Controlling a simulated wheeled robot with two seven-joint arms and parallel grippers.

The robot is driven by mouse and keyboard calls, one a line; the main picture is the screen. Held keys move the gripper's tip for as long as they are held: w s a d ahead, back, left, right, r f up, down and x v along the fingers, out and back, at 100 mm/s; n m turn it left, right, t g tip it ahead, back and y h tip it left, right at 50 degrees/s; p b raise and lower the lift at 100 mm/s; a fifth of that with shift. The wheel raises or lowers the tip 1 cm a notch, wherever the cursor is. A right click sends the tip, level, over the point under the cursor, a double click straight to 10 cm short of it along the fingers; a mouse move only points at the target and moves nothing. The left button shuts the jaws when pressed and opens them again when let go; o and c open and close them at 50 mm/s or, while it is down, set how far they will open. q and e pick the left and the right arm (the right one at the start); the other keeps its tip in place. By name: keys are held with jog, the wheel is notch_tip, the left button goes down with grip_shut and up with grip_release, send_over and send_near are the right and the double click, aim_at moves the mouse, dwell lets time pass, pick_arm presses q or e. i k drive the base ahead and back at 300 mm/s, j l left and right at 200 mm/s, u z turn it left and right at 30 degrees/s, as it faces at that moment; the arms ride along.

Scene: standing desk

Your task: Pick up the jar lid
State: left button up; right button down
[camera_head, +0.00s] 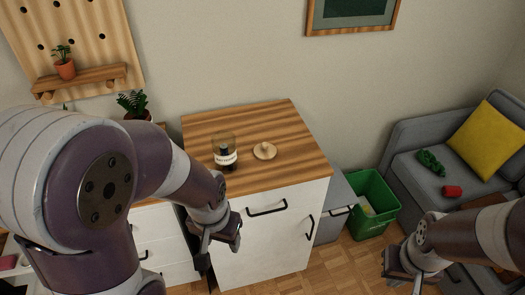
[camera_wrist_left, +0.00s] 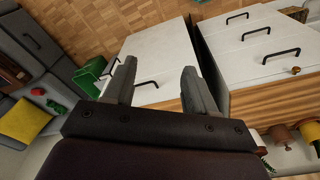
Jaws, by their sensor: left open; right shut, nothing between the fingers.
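The jar lid (camera_head: 264,150) is a pale wooden disc with a small knob. It lies on the wooden cabinet top (camera_head: 285,122), to the right of a glass jar (camera_head: 224,150) that has a dark label and stands upright. My left gripper (camera_head: 219,252) is in front of the cabinet, below the top's front edge, apart from the lid and jar. In the left wrist view the left gripper (camera_wrist_left: 160,85) is open and empty, with the white cabinet front between and beyond its fingers. My right gripper (camera_head: 404,280) is at the lower right, over the floor, far from the lid.
A green bin (camera_head: 372,205) stands right of the cabinet. A grey sofa (camera_head: 405,150) with a yellow cushion (camera_head: 487,138) is at the right. A potted plant (camera_head: 133,105) stands behind my left arm. The cabinet top is clear around the lid, except for the jar.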

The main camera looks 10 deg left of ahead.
aim_at(265, 151)
jog(key=i+l+u, duration=0.4)
jog(key=i+l, duration=0.15)
jog(key=i+l+u, duration=0.2)
jog(key=l, duration=0.15)
jog(key=i+l+u, duration=0.35)
jog(key=l, duration=0.4)
jog(key=i+l+u, duration=0.2)
jog(key=l, duration=0.25)
